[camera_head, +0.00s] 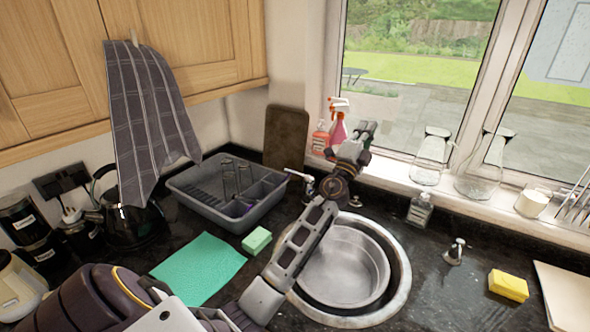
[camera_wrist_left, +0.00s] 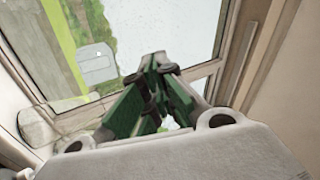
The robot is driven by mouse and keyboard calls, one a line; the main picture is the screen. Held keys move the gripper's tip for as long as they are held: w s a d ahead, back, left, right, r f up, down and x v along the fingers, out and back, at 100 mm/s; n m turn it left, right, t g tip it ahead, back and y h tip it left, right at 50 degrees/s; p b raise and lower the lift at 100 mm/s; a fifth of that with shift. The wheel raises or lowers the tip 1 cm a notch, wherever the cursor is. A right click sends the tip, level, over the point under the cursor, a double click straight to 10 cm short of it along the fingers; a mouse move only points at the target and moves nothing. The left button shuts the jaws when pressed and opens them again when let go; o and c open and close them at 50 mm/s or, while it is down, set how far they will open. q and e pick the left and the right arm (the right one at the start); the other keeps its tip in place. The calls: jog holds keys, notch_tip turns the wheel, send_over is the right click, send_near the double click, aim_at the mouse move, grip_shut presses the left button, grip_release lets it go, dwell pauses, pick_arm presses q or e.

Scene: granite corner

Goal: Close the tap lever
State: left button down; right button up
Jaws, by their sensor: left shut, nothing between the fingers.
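A chrome tap fitting with a light lever (camera_head: 299,175) stands at the back left of the round sink (camera_head: 402,290), just left of my left arm. A second chrome tap fitting (camera_head: 455,251) stands on the worktop right of the sink. My left arm crosses in front of the sink and hides part of it. My left gripper (camera_head: 366,132) is raised behind the sink, in front of the window, right of and above the first lever and apart from it. Its green fingers (camera_wrist_left: 155,68) are shut and empty in the left wrist view. My right gripper is out of view.
A grey dish rack (camera_head: 190,203), a green cloth (camera_head: 190,285) and a green sponge (camera_head: 257,240) lie left of the sink. Spray bottles (camera_head: 337,128) and glass vessels (camera_head: 430,158) stand along the window sill. A small bottle (camera_head: 419,210) and a yellow sponge (camera_head: 508,285) are right.

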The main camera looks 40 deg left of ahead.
pick_arm(q)
jog(key=s+a+f+n+g+y, duration=0.5)
jog(key=a+f+n+y, duration=0.1)
jog(key=a+f+n, duration=0.1)
jog(key=s+a+f+n+g+y+b, duration=0.1)
jog(key=s+a+f+n+g+y, duration=0.4)
jog(key=a+f+n, duration=0.3)
notch_tip(320, 180, down, 2)
jog(key=n+g+y, duration=0.1)
jog(key=n, duration=0.2)
jog(key=shift+n+y, duration=0.3)
jog(key=shift+n, duration=0.1)
jog(key=shift+a, duration=0.1)
jog(key=r+p, duration=0.1)
jog(key=p, duration=0.2)
send_over(299, 174)
jog(key=shift+s+f, duration=0.6)
jog(key=shift+f, duration=0.2)
jog(key=shift+s+f, duration=0.6)
jog(key=shift+f, duration=0.2)
jog(key=shift+a, duration=0.1)
